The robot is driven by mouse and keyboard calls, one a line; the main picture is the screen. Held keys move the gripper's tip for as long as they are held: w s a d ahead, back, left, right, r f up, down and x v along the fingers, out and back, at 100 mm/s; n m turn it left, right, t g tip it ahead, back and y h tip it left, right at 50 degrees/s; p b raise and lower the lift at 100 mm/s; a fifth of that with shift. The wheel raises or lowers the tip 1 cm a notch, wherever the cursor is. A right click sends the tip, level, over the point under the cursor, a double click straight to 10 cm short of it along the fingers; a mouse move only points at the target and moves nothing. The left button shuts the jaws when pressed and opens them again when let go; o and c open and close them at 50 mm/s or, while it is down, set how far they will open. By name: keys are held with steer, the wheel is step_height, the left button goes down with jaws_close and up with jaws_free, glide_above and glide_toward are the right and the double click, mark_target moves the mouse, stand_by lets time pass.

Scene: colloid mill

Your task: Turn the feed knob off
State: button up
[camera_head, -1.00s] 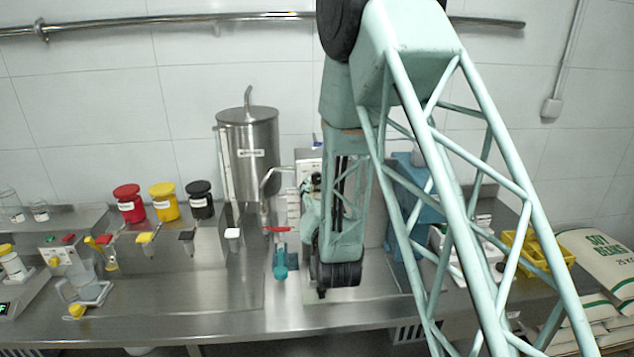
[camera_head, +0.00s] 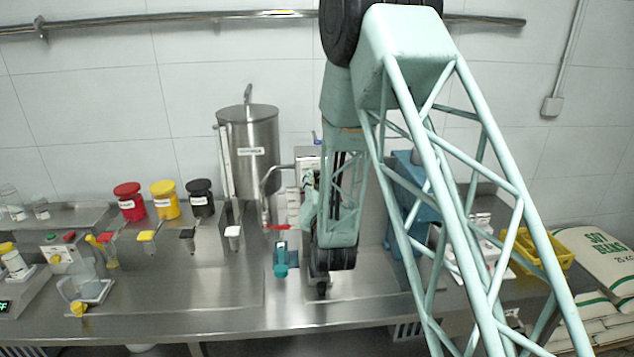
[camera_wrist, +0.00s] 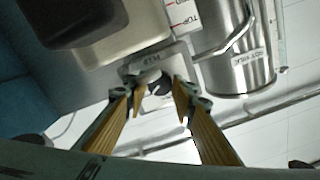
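A dark round knob (camera_wrist: 160,84), which appears to be the feed knob, sits on a pale panel (camera_wrist: 142,66) in the wrist view. My gripper (camera_wrist: 159,95) is open, with one wood-coloured finger on each side of the knob. Whether the fingers touch it cannot be told, nor can the knob's setting be read. In the head view my arm covers the knob and most of the gripper. Part of a pale machine housing (camera_head: 307,160) shows just left of my arm.
A steel tank (camera_head: 250,150) with a pipe stands left of my arm; it also shows in the wrist view (camera_wrist: 238,60). A red-handled valve (camera_head: 279,227) and a teal piece (camera_head: 281,262) are close by. A blue machine (camera_head: 405,205) stands to the right.

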steer(key=c, duration=0.3)
